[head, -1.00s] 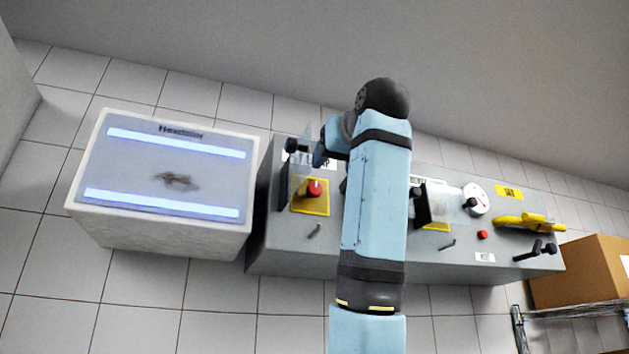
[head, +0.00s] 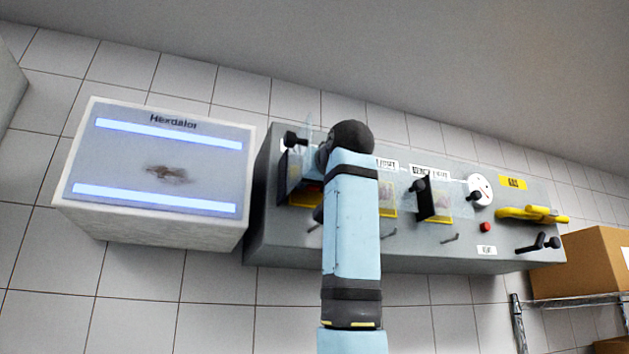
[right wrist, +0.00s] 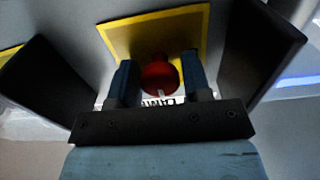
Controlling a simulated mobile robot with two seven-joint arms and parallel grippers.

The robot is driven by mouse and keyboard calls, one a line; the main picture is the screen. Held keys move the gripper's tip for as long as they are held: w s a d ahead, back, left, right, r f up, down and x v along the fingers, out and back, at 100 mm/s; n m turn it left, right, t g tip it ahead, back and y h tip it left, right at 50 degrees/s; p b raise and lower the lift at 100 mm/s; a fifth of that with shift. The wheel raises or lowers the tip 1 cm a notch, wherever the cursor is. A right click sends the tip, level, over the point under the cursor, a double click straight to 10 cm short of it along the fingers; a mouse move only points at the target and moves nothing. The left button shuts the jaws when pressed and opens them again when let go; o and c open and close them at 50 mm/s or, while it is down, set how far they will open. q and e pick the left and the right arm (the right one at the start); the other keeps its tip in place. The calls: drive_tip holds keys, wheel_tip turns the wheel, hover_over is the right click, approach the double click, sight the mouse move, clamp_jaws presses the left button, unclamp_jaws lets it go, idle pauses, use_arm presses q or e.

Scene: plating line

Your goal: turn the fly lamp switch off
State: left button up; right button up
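The fly lamp (head: 150,165) is the white box at the left, its two bluish tubes lit. Its switch is a red knob (right wrist: 158,76) with a white mark, on a yellow plate (right wrist: 150,30) by a label reading LAMP, partly hidden. In the head view my forearm and hand cover most of this switch; part of the yellow plate (head: 299,198) shows. My right gripper (right wrist: 160,66) is open, its blue fingertips on either side of the knob with small gaps visible. Contact is not clear. My left gripper is not in view.
Dark side walls (right wrist: 262,55) flank the switch. A clear cover with a black handle (head: 296,139) stands by it. Along the grey console (head: 280,240) are other covered switches, a red button (head: 485,227), a dial (head: 479,190) and a yellow handle (head: 530,214). A cardboard box (head: 590,265) stands right.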

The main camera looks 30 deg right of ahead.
drive_tip(key=c, duration=0.5)
